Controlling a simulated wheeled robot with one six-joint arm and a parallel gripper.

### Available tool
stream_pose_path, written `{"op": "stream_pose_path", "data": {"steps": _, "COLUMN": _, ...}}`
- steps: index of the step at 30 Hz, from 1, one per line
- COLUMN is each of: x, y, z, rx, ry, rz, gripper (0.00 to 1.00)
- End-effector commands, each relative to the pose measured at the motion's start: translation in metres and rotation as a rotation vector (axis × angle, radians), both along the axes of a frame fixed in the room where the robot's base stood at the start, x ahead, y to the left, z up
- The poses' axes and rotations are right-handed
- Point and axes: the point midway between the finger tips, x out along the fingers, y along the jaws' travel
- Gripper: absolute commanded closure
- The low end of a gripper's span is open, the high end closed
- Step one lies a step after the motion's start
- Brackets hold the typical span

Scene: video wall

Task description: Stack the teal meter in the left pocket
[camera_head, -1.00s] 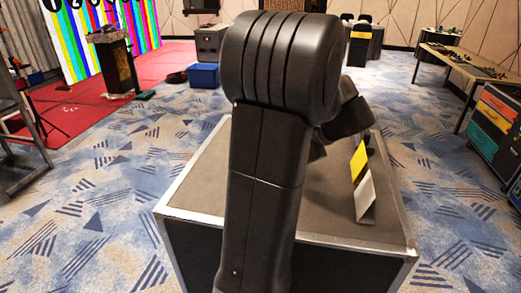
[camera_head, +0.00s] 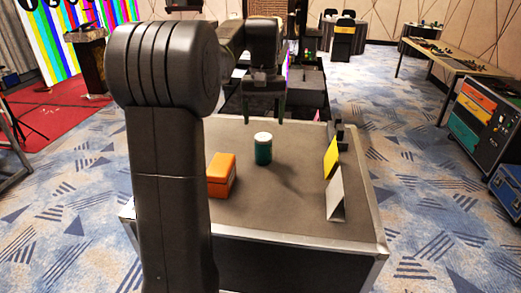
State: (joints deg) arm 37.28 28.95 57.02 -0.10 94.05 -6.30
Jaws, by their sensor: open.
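A teal cylinder with a white top, which I take to be the teal meter (camera_head: 263,153), stands upright on the grey top of a metal-edged case (camera_head: 290,208). My gripper (camera_head: 264,113) is open and empty, pointing down. Its fingertips appear just above and behind the cylinder in the picture, apart from it. An orange box (camera_head: 221,176) lies to the left of the cylinder, partly behind my arm. Dark compartments (camera_head: 305,82) show beyond the case, partly hidden by my arm; I cannot tell which is the left pocket.
A yellow card (camera_head: 331,157) and a grey card (camera_head: 335,194) stand tilted at the case's right side. Small dark objects stand behind them. The middle front of the case top is clear. A table (camera_head: 440,70) and a drawer cabinet (camera_head: 483,112) are at the right.

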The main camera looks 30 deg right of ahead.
Motion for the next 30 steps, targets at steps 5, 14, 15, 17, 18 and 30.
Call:
{"op": "stream_pose_path", "data": {"steps": 5, "x": 0.000, "y": 0.000, "z": -0.026, "rx": 0.002, "ry": 0.001, "rz": 0.000, "gripper": 0.26}}
{"op": "stream_pose_path", "data": {"steps": 14, "x": 0.002, "y": -0.001, "z": -0.054, "rx": 0.003, "ry": 0.002, "rz": -0.001, "gripper": 0.26}}
{"op": "stream_pose_path", "data": {"steps": 15, "x": 0.003, "y": -0.001, "z": -0.061, "rx": 0.004, "ry": 0.003, "rz": -0.001, "gripper": 0.26}}
{"op": "stream_pose_path", "data": {"steps": 17, "x": 0.003, "y": -0.002, "z": -0.070, "rx": 0.003, "ry": 0.002, "rz": -0.001, "gripper": 0.26}}
{"op": "stream_pose_path", "data": {"steps": 18, "x": 0.003, "y": -0.002, "z": -0.075, "rx": 0.003, "ry": 0.001, "rz": -0.001, "gripper": 0.26}}
{"op": "stream_pose_path", "data": {"steps": 30, "x": 0.003, "y": -0.002, "z": -0.084, "rx": 0.001, "ry": -0.002, "rz": -0.001, "gripper": 0.36}}
